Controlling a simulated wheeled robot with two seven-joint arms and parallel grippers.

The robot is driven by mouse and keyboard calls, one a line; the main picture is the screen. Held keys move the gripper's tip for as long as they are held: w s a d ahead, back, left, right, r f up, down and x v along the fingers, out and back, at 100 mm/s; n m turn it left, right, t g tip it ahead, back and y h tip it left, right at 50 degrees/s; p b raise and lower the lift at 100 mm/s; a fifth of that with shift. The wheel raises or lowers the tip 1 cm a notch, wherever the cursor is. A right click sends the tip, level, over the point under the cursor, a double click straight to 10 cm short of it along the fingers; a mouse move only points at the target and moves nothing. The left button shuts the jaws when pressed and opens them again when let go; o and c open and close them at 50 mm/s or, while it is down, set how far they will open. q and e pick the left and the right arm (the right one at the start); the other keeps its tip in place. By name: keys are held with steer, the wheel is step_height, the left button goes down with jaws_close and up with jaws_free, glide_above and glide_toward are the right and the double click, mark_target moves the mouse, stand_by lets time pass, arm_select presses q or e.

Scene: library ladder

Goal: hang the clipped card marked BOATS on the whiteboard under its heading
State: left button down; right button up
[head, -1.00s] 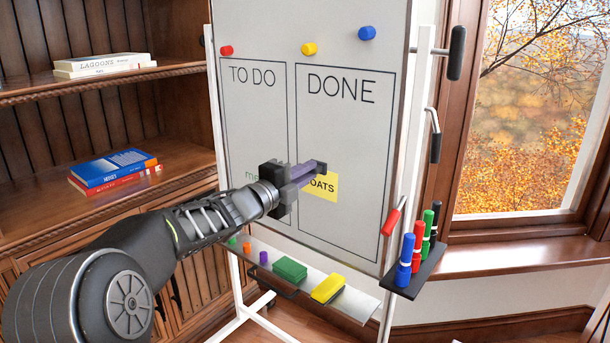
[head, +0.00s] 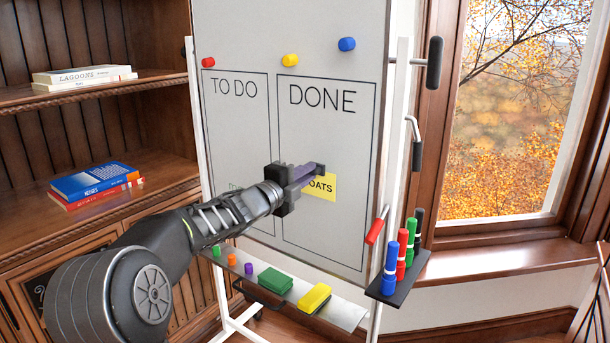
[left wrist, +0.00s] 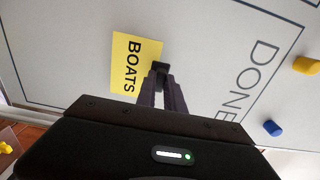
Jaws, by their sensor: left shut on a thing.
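The yellow card marked BOATS (head: 323,187) shows in front of the whiteboard (head: 330,230), inside the frame under the DONE heading (head: 322,98). The left wrist view shows the card (left wrist: 134,68) with its lettering sideways and a small black clip (left wrist: 160,69) at its edge. My left gripper (head: 318,170) is shut on the clip, with its fingertips (left wrist: 161,82) at the card's edge. In the head view the gripper hides the card's upper left part. I cannot tell whether the clip or card touches the board. My right gripper is out of view.
A TO DO frame (head: 233,88) lies left, partly behind my arm. Red (head: 208,62), yellow (head: 290,60) and blue (head: 347,44) magnets are above. A tray (head: 345,316) holds erasers below; a marker holder (head: 400,285) juts out right. Bookshelves stand left.

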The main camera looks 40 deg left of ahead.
arm_select(q)
steer(key=shift+w, duration=0.5)
stand_by(0.4)
stand_by(0.4)
steer(key=c, duration=1.4)
jaws_free()
steer(key=shift+o, duration=0.2)
steer(key=s, duration=0.7)
steer(key=shift+s, duration=0.4)
steer(key=shift+d, duration=0.1)
